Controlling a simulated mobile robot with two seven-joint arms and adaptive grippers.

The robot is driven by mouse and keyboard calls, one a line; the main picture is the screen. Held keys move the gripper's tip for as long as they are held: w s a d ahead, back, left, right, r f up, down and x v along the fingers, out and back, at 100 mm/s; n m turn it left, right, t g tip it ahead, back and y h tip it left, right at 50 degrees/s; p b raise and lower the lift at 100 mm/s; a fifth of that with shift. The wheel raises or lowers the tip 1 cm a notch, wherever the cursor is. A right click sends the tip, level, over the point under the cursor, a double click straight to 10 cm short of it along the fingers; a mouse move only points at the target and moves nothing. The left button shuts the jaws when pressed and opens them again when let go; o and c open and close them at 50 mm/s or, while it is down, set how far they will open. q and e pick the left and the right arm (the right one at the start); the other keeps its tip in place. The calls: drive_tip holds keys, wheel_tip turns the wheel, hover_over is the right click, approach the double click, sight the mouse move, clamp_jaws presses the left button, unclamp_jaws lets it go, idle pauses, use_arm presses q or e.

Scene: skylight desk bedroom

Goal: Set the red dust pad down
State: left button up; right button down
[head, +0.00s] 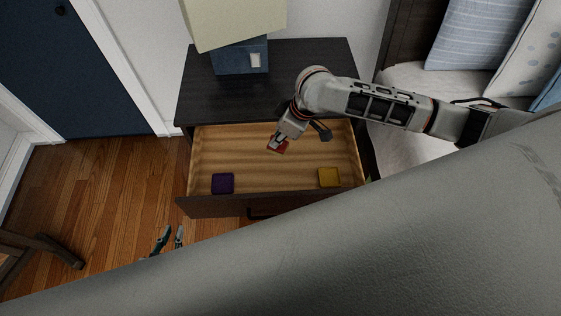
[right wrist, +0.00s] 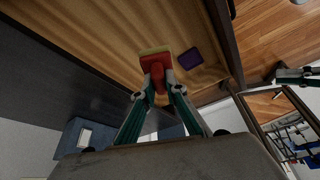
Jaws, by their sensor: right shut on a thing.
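The red dust pad (head: 282,147) is a small red block with a paler underside, over the open wooden drawer (head: 245,155). It also shows in the right wrist view (right wrist: 157,62). My right gripper (head: 276,143) is shut on the pad's red grip; in the right wrist view its fingertips (right wrist: 160,88) close around it. I cannot tell whether the pad touches the drawer floor. My left gripper (head: 170,238) is low at the left, in front of the drawer, with its two fingers apart and nothing between them.
A purple block (head: 223,183) lies front left in the drawer, and a yellow block (head: 329,177) lies front right. A dark nightstand top (head: 310,62) carries a blue-based lamp (head: 240,58). A bed (head: 410,75) stands at the right.

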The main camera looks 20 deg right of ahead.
drive_tip(key=shift+s+a+f, duration=0.1)
drive_tip(key=shift+s+a, duration=0.4)
drive_tip(key=shift+s, duration=0.25)
drive_tip(key=shift+s+a+f+n, duration=0.15)
drive_tip(key=shift+s+f+n, duration=0.1)
drive_tip(key=shift+n, duration=0.05)
drive_tip(key=shift+f+b, duration=2.65)
drive_tip(key=shift+f, duration=7.05)
drive_tip(key=shift+f, duration=0.15)
drive_tip(key=c, duration=2)
unclamp_jaws()
drive_tip(key=shift+c, duration=0.2)
